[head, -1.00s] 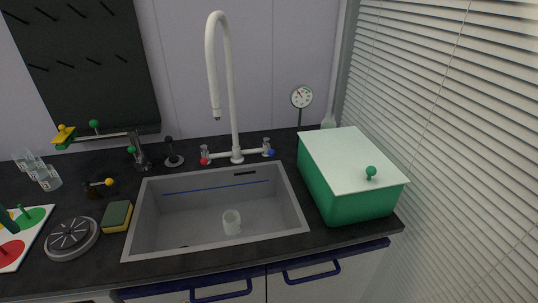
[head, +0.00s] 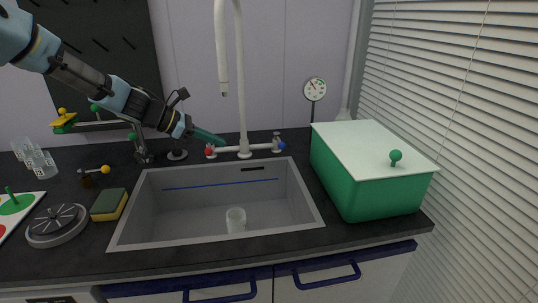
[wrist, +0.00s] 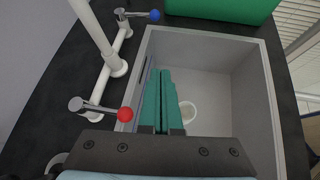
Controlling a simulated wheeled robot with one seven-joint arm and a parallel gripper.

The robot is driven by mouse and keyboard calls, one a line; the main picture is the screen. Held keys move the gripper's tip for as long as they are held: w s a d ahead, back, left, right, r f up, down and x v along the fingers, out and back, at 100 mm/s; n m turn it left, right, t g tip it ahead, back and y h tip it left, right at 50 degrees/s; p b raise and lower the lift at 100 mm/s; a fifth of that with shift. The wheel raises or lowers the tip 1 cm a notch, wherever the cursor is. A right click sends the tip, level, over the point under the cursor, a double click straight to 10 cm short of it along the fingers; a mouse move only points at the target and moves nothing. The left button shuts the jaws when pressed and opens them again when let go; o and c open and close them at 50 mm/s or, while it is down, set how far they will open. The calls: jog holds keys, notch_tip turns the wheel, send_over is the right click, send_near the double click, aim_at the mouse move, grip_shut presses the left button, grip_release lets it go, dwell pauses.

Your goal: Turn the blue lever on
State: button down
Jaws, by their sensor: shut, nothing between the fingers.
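The blue lever (head: 281,146) is the blue-knobbed grey tap handle at the right end of the white faucet bar. It also shows at the top of the wrist view (wrist: 155,15), its knob pointing right there. The red-knobbed handle (head: 209,151) is at the left end of the bar, and in the wrist view its red ball (wrist: 125,114) is close beside my fingers. My gripper (head: 222,142) has green fingers that are shut and empty. It is near the red-knobbed end, left of the faucet column and apart from the blue lever.
The tall white faucet column (head: 242,95) rises between my gripper and the blue lever. The sink (head: 190,235) lies in front, with a white cup (head: 236,219) inside. A green box (head: 365,190) with a pale lid stands right of the blue lever. A gauge (head: 314,89) stands behind.

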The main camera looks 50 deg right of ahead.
jog(key=d, duration=0.1)
jog(key=d+n+h, duration=0.1)
jog(key=d, duration=0.1)
jog(key=shift+s+d+r+g, duration=0.3)
jog(key=shift+s+d+g, duration=0.05)
jog(key=shift+g, duration=0.05)
jog(key=p, duration=0.4)
send_near(279, 140)
jog(key=s+d+f, duration=0.1)
jog(key=s+f, duration=0.2)
jog(key=s, duration=0.2)
jog(key=shift+d+f, duration=0.2)
jog(key=shift+d, duration=0.2)
